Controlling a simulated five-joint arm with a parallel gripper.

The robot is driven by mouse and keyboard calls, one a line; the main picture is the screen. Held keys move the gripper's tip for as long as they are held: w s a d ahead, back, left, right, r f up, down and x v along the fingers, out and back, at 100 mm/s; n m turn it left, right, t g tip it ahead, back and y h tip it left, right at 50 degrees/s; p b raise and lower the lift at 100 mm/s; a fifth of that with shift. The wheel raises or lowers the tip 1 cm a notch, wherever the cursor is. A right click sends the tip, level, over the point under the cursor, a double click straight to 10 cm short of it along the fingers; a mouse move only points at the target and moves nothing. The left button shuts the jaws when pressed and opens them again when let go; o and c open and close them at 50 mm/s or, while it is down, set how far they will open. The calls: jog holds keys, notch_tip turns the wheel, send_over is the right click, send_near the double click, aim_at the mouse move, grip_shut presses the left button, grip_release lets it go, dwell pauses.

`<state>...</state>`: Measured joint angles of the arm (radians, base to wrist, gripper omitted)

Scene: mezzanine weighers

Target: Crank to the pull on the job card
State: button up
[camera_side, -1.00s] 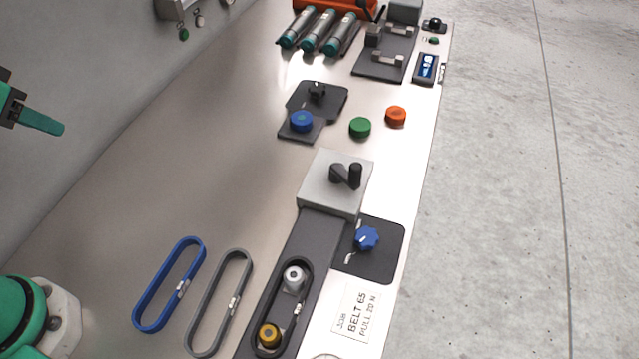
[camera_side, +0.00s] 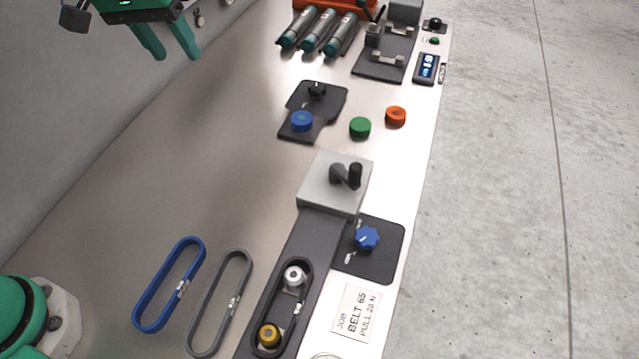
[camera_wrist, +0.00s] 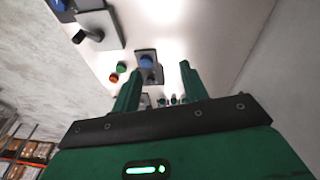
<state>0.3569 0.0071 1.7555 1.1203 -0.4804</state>
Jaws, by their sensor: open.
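The crank (camera_side: 347,175) is a dark handle on a light grey block (camera_side: 318,195) at the middle of the bench. Below it, a dark track holds a belt (camera_side: 257,318) around a silver pulley (camera_side: 294,276) and a yellow-topped pulley (camera_side: 269,335). The job card (camera_side: 357,312) reads "JOB BELT 65 PULL 20 N". A blue knob (camera_side: 367,239) sits on a dark plate right of the track. My gripper (camera_side: 168,42) is open and empty, high at the upper left, well away from the crank. Its two green fingers also show in the wrist view (camera_wrist: 158,90).
A blue belt (camera_side: 144,316) and a grey belt (camera_side: 200,335) lie loose left of the track. Green (camera_side: 360,127) and orange (camera_side: 396,115) caps and a blue-capped fixture (camera_side: 302,121) stand beyond the crank. A small display (camera_side: 427,67) is at the far right edge. The left middle is clear.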

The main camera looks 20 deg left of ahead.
jog(key=w+d+f+g, duration=0.1)
jog(key=w+d+f, duration=0.25)
jog(key=d, duration=0.45)
jog(key=n+g+y, duration=0.1)
jog(key=n+g, duration=0.1)
send_over(356, 166)
jog(key=f, duration=1.1)
jog(key=shift+w+a, duration=0.1)
jog(key=shift+a, duration=0.15)
jog(key=shift+d+f, duration=0.2)
jog(key=shift+d, duration=0.15)
jog(key=shift+f, duration=0.15)
jog(key=shift+f, duration=3.75)
grip_shut()
